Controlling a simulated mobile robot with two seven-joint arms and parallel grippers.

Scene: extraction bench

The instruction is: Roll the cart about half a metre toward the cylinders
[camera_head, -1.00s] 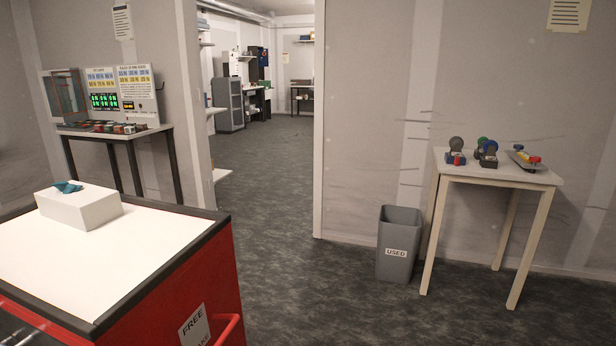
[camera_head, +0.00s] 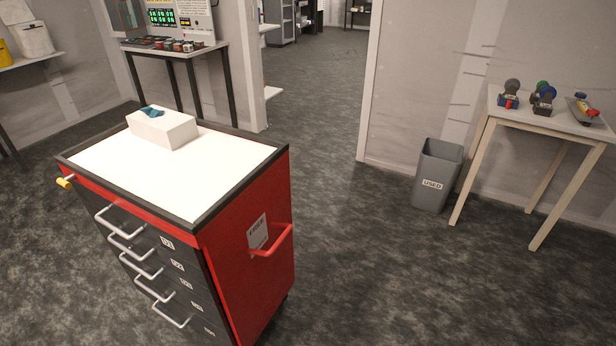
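The cart (camera_head: 265,215) is a red and dark grey drawer cabinet with a white top, standing in the left half of the head view. Several drawers with silver handles face the lower left. A white box (camera_head: 162,129) with a blue-green tissue lies on the cart top. A small yellow knob (camera_head: 66,182) is at its left front corner. No cylinders can be made out. Neither of my grippers is in view.
A grey bin marked USED (camera_head: 437,176) stands beside a light wooden table (camera_head: 555,124) at right. A dark-legged table (camera_head: 178,52) with a display board stands behind the cart. A doorway opens at the back. The floor (camera_head: 345,240) right of the cart is clear.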

